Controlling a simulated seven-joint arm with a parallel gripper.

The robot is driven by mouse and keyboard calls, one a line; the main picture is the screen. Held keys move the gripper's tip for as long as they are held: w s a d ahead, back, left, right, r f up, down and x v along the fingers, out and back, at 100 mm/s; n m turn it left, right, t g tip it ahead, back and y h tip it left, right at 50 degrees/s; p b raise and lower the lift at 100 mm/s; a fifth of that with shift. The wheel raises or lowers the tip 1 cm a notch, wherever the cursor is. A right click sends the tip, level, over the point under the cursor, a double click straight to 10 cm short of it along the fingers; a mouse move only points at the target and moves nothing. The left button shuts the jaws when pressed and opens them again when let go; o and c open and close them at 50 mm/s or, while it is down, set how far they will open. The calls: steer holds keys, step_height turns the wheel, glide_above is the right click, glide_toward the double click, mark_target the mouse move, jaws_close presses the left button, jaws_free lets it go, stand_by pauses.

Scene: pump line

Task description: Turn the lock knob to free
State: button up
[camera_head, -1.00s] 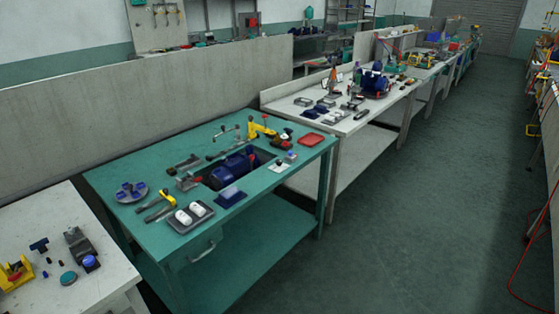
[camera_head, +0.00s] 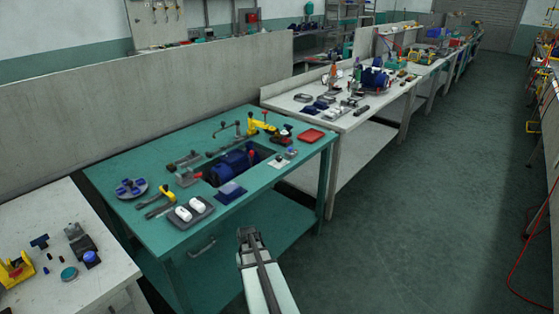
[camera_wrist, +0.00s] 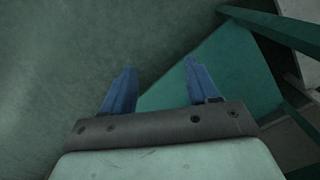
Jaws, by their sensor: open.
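The green bench (camera_head: 130,205) holds a dark blue pump (camera_head: 232,166) set in a recess. A small pale plate with a blue knob (camera_head: 291,151) lies at the bench's right end. Another blue knob (camera_head: 90,257) sits on a dark grey block on the left white bench. Both are too small to read markings or settings, and I cannot tell which is the lock knob. My gripper (camera_head: 248,236) is in front of the green bench's front edge, apart from both knobs. In the wrist view its two blue fingers (camera_wrist: 160,80) are spread, with nothing between them.
A tray with two white pieces (camera_head: 189,210) lies near the bench's front edge. Yellow-handled tools (camera_head: 262,126) and a red tray (camera_head: 310,136) stand farther back. The wrist view shows floor and a green panel (camera_wrist: 225,75).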

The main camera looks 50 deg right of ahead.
steer(key=w+d+r+m+t+h, duration=0.1)
steer(key=w+d+r, duration=0.2)
steer(key=d+r, duration=0.4)
steer(key=w+d+r+m+t, duration=0.1)
steer(key=w+d+r, duration=0.3)
steer(key=d, duration=0.6)
step_height(320, 180, up, 28)
steer(key=n+t+h, duration=0.2)
steer(key=t, duration=0.1)
glide_above(279, 157)
steer(key=s+a, duration=0.1)
steer(key=s, duration=0.4)
steer(key=w+f+n, duration=0.1)
steer(key=f, duration=0.3)
steer(key=w+f, duration=0.2)
steer(key=f, duration=0.3)
steer(key=w+d+f+n, duration=0.1)
steer(key=f, duration=0.3)
steer(key=shift+w+f+n+y, duration=0.2)
steer(key=shift+w+n+y, duration=0.1)
steer(key=shift+y, duration=0.1)
steer(key=shift+c, duration=0.3)
steer(key=shift+g, duration=0.3)
steer(key=c, duration=0.9)
